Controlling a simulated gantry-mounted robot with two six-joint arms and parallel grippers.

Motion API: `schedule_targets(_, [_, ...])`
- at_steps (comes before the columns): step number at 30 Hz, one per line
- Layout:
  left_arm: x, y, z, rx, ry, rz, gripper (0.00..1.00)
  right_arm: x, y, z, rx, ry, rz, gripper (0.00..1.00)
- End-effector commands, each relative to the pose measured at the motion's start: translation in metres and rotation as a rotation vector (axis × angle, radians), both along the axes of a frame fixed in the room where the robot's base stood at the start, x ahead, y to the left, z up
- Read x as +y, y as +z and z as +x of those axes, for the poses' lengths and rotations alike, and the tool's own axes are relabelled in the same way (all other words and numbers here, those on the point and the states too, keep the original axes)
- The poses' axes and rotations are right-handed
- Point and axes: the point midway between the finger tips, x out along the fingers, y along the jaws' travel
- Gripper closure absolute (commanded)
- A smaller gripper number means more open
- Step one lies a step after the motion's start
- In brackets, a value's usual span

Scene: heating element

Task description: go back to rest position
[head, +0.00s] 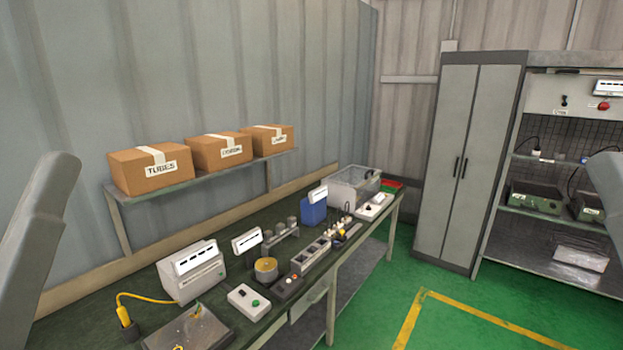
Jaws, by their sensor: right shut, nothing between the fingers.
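A grey, rounded part of my left arm rises along the left edge of the head view. Its gripper is not in the picture. On my right side, a smooth grey part (606,192) is cut off by the right edge, level with the cabinet shelves. My right gripper is shut and empty, and its fingertips cannot be made out. Both arm parts are raised at the sides of the view, and I see neither touching anything on the workbench (100,320).
The bench carries a white-grey device (192,275), a metal plate (187,332), a yellow-cabled plug (127,325), a green-button box (249,301), a blue container (313,211) and a clear bin (353,188). Cardboard boxes (150,170) sit on a shelf. The green floor (470,295) is clear.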

Motion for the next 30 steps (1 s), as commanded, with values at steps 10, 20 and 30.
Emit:
schedule_targets(10, [0.0, 0.183, 0.001, 0.002, 0.001, -0.001, 0.2, 0.0, 0.184, 0.0, 0.0, 0.0, 0.0, 1.0])
schedule_targets(20, [0.0, 0.206, 0.001, 0.002, 0.001, -0.001, 0.2, 0.0, 0.207, 0.0, 0.001, 0.0, 0.0, 1.0])
schedule_targets(30, [0.0, 0.206, 0.001, 0.001, 0.001, -0.001, 0.2, 0.0, 0.206, 0.0, 0.001, 0.0, 0.0, 1.0])
